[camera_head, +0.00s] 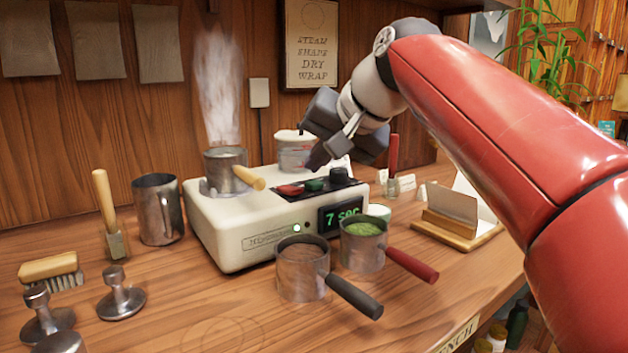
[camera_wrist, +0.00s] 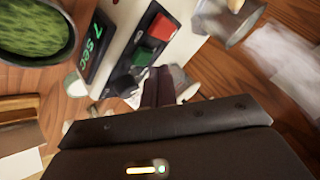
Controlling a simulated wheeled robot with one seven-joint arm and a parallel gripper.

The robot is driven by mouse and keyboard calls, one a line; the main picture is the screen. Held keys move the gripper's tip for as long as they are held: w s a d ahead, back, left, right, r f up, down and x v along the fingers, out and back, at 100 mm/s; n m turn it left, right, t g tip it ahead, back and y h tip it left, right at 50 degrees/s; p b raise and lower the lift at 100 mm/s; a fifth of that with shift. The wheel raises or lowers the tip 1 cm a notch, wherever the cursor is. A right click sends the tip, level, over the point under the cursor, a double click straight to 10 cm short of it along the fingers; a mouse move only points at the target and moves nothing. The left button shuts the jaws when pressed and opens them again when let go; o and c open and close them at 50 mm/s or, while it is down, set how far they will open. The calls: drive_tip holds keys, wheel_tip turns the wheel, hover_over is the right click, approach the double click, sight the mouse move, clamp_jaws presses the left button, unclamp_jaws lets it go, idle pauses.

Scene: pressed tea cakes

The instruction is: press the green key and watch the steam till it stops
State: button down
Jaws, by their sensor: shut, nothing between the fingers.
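The cream steamer (camera_head: 215,225) stands on the bench with a dark key panel on top. Its green key (camera_head: 315,185) sits between a red key (camera_head: 289,190) and a black knob (camera_head: 339,175). The green key also shows in the wrist view (camera_wrist: 145,54). A metal cup with a wooden handle (camera_head: 224,172) sits on the steamer, and white steam (camera_head: 222,95) rises from it. The display (camera_head: 341,216) reads "7 sec" in green. My gripper (camera_head: 318,163) is shut and empty, its tips a little above the green key; contact is not visible.
A cup of brown material (camera_head: 302,275) and a cup of green material (camera_head: 362,250) stand before the steamer, handles pointing right. A lidded pot (camera_head: 294,152) is behind. A wooden stand (camera_head: 450,228) is right; brush and tampers (camera_head: 121,300) are left.

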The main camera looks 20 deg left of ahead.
sight(319, 192)
drive_tip(key=shift+r+p, duration=1.5)
drive_tip(key=shift+r, duration=0.95)
